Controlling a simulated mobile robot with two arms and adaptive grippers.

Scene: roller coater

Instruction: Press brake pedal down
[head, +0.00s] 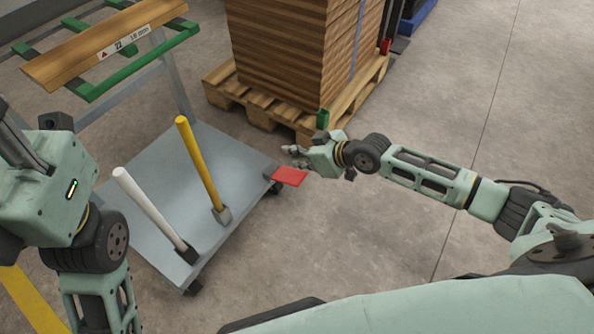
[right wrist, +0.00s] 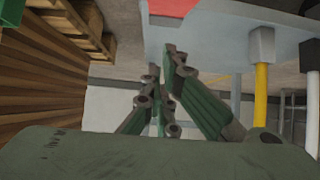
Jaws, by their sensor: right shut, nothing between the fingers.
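The red brake pedal (head: 289,176) sticks out from the near right corner of the grey cart (head: 160,215) in the head view. It also shows at the top of the right wrist view (right wrist: 174,8). My right gripper (head: 290,156) is shut and empty, just behind and beside the pedal in the head view. Its fingers also show in the right wrist view (right wrist: 163,90). I cannot tell whether they touch the pedal. My left arm comes in at the left of the head view, but its fingers are out of the picture.
The cart carries a yellow post (head: 197,162), a white post (head: 150,210) and a green upper frame (head: 130,70) with a wooden board (head: 85,55). A wooden pallet (head: 345,105) with stacked boards (head: 285,50) stands behind. The floor on the right is clear.

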